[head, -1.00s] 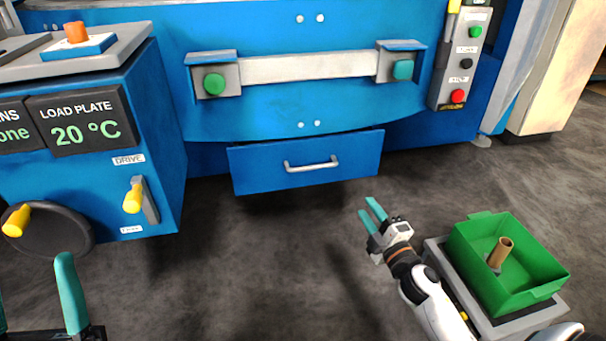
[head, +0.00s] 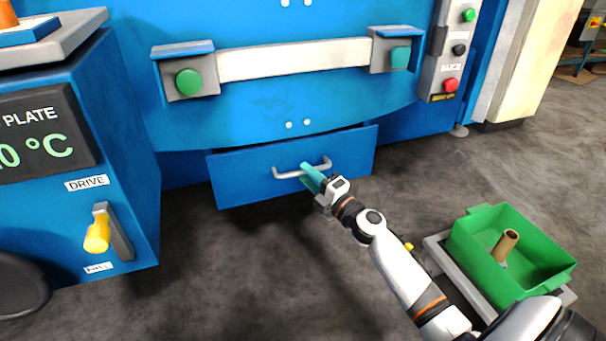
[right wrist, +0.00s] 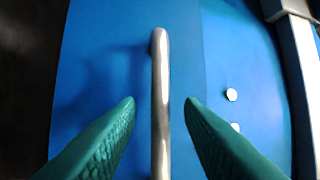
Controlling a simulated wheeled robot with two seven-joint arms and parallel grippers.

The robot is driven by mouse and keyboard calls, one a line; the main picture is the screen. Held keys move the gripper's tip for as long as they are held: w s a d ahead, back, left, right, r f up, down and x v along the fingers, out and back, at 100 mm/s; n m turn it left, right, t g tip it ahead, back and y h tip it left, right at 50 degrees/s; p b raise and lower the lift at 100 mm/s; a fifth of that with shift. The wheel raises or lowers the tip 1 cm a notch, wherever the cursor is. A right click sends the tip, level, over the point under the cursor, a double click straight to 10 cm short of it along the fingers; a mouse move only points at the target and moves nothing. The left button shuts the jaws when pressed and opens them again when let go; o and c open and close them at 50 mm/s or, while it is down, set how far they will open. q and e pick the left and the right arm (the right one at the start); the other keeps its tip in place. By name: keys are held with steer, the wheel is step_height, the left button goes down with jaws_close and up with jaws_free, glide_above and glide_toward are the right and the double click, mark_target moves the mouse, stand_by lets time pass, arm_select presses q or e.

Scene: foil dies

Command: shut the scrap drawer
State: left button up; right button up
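The scrap drawer (head: 245,180) is a blue front low on the blue machine, standing out from it with a dark gap along its top edge. Its grey bar handle (head: 288,174) runs across the front. My right gripper (head: 307,175) is at the handle. In the right wrist view the handle (right wrist: 160,90) runs between the two teal fingers (right wrist: 160,115), which are spread apart with a gap on each side. The fingers hide part of the handle in the head view. My left gripper is out of view.
A green bin (head: 475,245) with a brown tube (head: 506,245) in it stands on a grey stand at the right. A blue cabinet with a yellow lever (head: 97,235) is at the left. The dark floor before the drawer is clear.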

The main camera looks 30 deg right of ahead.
mark_target(299, 162)
steer(key=shift+x, duration=1.2)
jaws_close()
steer(key=w, duration=0.1)
steer(key=w+b, duration=0.1)
steer(key=w, duration=0.1)
steer(key=shift+w+d+f, duration=0.1)
steer(key=shift+w+d, duration=0.2)
steer(key=shift+d, duration=0.1)
steer(key=shift+w+d, duration=0.15)
